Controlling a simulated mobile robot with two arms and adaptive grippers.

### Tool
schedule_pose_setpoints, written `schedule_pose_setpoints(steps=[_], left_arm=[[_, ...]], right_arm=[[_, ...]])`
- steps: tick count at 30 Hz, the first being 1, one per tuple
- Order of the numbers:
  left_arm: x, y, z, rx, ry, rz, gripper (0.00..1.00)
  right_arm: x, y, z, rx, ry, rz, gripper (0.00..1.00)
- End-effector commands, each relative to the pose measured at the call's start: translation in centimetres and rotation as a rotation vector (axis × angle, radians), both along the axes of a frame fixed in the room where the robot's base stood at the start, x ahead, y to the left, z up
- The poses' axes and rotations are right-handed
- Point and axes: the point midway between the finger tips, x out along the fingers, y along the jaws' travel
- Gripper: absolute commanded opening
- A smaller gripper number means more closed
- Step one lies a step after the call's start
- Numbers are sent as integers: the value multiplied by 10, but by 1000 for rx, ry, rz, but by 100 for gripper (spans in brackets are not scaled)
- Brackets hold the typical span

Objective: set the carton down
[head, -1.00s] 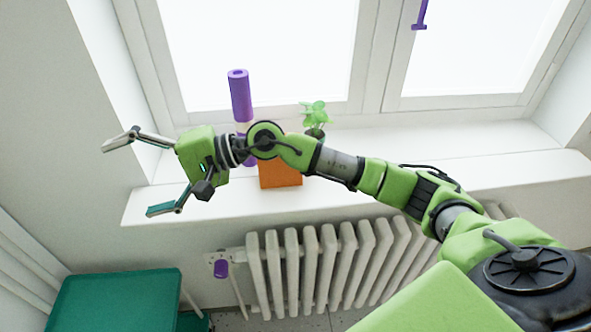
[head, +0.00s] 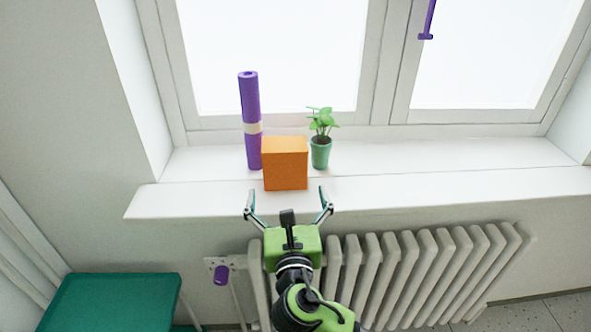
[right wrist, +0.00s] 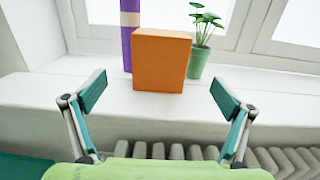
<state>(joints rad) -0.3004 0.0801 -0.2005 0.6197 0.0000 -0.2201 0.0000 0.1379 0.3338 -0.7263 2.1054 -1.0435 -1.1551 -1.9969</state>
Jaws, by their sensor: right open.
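The carton is an orange box (head: 285,165) standing upright on the white windowsill (head: 400,190), near its front edge. It also shows in the right wrist view (right wrist: 160,62), ahead of the fingers. My right gripper (head: 289,204) is open and empty, in front of the carton on the near side, with its fingers spread to either side of it. In the right wrist view, a gap shows between the fingertips (right wrist: 155,95) and the carton. My left gripper is not in view.
A purple roll with a pale band (head: 250,110) stands at the carton's left. A potted plant (head: 321,150) stands at its right, close by. A radiator (head: 420,270) is below the sill, and a green tabletop (head: 115,300) is at lower left. The sill's right part is clear.

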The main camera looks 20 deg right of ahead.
Motion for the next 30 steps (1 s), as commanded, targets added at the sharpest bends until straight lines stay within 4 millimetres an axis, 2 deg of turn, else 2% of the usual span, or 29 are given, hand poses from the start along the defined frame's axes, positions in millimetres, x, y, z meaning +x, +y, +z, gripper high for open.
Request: schedule_pose_setpoints(steps=[4, 12, 15, 23, 30], left_arm=[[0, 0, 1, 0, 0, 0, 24], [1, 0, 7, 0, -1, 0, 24], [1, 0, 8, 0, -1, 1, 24], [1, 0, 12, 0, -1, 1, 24], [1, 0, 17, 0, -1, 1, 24]], right_arm=[[7, -8, -6, 14, 20, -25, 96], [58, -22, -5, 11, 17, -25, 96], [71, -25, -5, 12, 17, -24, 96], [89, -28, -4, 13, 17, -22, 96], [122, -33, -4, 12, 16, -22, 96]])
